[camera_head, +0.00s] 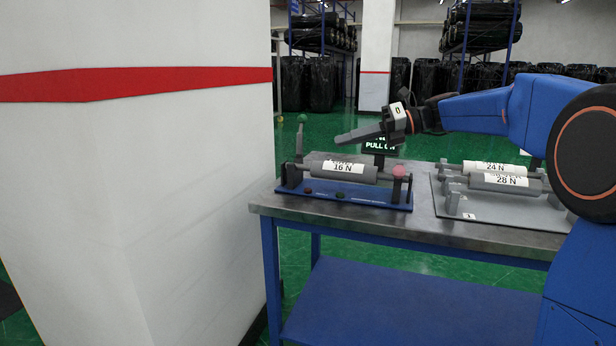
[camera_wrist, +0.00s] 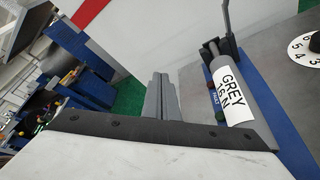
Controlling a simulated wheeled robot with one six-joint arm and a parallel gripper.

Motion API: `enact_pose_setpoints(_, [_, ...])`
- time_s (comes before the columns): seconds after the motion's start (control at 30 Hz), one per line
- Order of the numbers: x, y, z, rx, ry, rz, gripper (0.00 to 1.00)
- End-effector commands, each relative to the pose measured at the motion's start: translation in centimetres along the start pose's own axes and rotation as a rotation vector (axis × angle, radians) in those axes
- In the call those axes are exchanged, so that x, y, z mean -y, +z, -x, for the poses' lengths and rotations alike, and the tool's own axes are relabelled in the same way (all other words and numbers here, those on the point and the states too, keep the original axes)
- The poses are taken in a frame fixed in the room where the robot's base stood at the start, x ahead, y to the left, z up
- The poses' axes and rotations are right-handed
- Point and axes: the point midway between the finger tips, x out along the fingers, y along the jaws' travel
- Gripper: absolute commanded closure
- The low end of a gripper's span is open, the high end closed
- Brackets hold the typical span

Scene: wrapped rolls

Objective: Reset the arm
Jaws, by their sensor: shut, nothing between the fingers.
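My gripper (camera_head: 360,134) is shut and empty, held above the table, over the back of the blue test stand. It also shows in the wrist view (camera_wrist: 160,82), its fingers pressed together. A grey roll labelled 16 N (camera_head: 343,172) lies in the blue stand (camera_head: 345,195), below the gripper and apart from it. In the wrist view this roll (camera_wrist: 230,85) carries the word GREY and lies right of the fingers. My blue arm reaches in from the right.
A grey rack (camera_head: 480,208) on the right of the metal table (camera_head: 325,222) holds rolls labelled 24 N (camera_head: 487,167) and 28 N (camera_head: 505,183). A dark sign (camera_head: 380,144) stands behind the blue stand. A white pillar (camera_head: 140,200) stands close on the left.

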Motion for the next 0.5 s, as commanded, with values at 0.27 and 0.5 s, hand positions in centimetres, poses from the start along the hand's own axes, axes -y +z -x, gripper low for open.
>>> enact_pose_setpoints(0.27, [-1.5,-4.8,-0.1,-0.085,-0.101,0.218,1.00])
enact_pose_setpoints(0.5, [-3.0,-12.9,0.5,-0.260,-0.225,0.573,1.00])
